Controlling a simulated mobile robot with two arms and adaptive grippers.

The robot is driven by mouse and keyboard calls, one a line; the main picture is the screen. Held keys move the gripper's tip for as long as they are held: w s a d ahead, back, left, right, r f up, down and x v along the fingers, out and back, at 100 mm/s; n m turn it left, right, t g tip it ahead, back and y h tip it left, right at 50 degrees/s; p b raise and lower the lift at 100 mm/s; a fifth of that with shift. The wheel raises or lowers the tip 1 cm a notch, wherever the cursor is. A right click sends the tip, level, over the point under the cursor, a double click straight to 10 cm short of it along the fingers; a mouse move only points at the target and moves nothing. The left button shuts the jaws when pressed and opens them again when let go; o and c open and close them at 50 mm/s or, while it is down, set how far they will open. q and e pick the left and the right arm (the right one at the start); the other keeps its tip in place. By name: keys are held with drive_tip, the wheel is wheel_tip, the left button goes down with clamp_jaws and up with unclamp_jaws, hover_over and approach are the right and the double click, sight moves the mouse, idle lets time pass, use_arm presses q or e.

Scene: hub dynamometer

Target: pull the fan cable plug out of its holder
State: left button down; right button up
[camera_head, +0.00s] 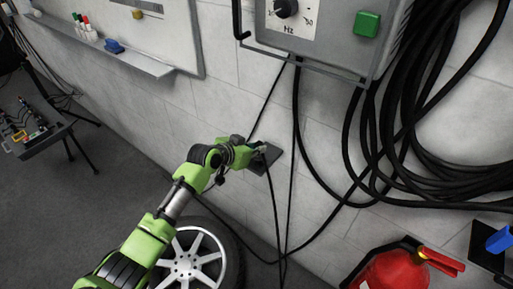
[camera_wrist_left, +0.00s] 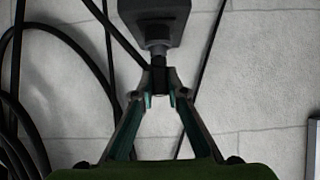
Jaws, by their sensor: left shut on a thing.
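My left gripper (camera_head: 259,150) reaches the wall beside a dark holder plate (camera_head: 271,160). In the left wrist view its two fingers (camera_wrist_left: 159,93) are shut on the fan cable plug (camera_wrist_left: 159,77), a short black cylinder. The plug lines up with the grey neck of the dark grey holder (camera_wrist_left: 153,14) and appears to touch it. A black cable (camera_wrist_left: 118,33) runs from beside the plug toward the upper left in that view. In the head view the gripper hides the plug. My right gripper is in neither view.
A control box (camera_head: 330,30) with a knob and green button hangs above. Black cables (camera_head: 365,150) loop to the right and hang near the gripper. A wheel (camera_head: 195,258) stands below my arm. A red fire extinguisher (camera_head: 395,270) is at the lower right.

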sight(256, 145)
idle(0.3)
use_arm(q)
drive_tip(key=shift+r+p, duration=1.95)
drive_tip(key=shift+r, duration=0.25)
